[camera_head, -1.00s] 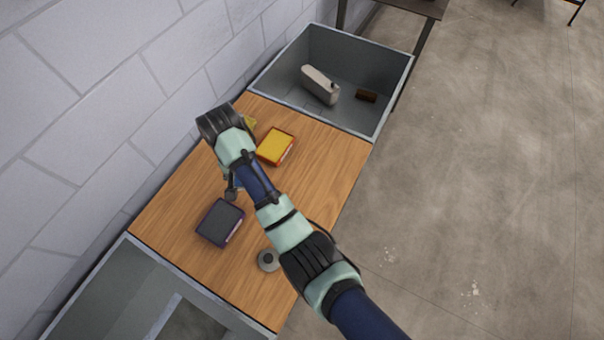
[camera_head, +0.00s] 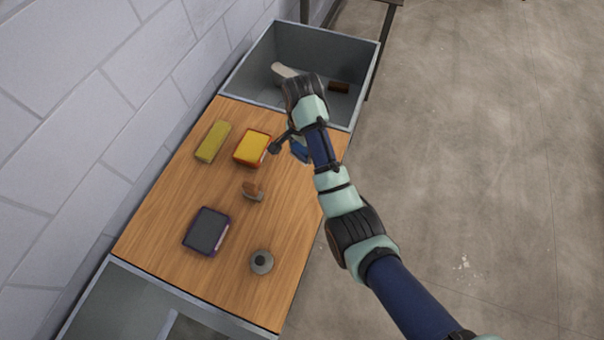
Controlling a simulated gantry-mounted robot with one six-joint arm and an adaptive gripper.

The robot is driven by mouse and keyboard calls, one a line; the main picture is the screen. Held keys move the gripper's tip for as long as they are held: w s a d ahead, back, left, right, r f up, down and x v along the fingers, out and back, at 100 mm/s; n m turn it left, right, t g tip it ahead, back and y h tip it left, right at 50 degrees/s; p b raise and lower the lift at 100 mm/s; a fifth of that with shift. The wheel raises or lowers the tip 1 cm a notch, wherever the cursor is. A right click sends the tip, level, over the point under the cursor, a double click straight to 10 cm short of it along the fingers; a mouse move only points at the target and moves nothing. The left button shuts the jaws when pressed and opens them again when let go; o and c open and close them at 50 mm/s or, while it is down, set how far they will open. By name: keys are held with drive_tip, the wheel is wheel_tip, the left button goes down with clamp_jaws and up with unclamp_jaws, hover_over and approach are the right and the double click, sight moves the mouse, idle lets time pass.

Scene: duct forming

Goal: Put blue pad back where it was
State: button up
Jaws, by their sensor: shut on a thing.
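The blue pad (camera_head: 300,151) shows only in part beside my forearm, over the right side of the wooden table, to the right of a yellow and orange box. My gripper (camera_head: 291,144) is mostly hidden by my own arm; it is shut on the blue pad. I cannot tell how high the pad is above the wood.
On the wooden table (camera_head: 165,225) are an olive-yellow block (camera_head: 213,141), the yellow and orange box (camera_head: 252,147), a brown-handled tool (camera_head: 252,190), a dark purple-edged box (camera_head: 206,231) and a grey round part (camera_head: 261,262). A grey bin (camera_head: 366,70) stands behind; another (camera_head: 110,300) is in front.

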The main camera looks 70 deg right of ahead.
sight(302, 175)
wheel_tip(302, 175, down, 13)
drive_tip(key=shift+b, duration=0.8)
drive_tip(key=o, duration=1.5)
drive_tip(key=shift+f, duration=0.15)
drive_tip(key=shift+o, duration=0.2)
wheel_tip(302, 175, up, 12)
drive_tip(key=p, duration=0.2)
drive_tip(key=shift+r+p, duration=0.2)
drive_tip(key=shift+p, duration=0.2)
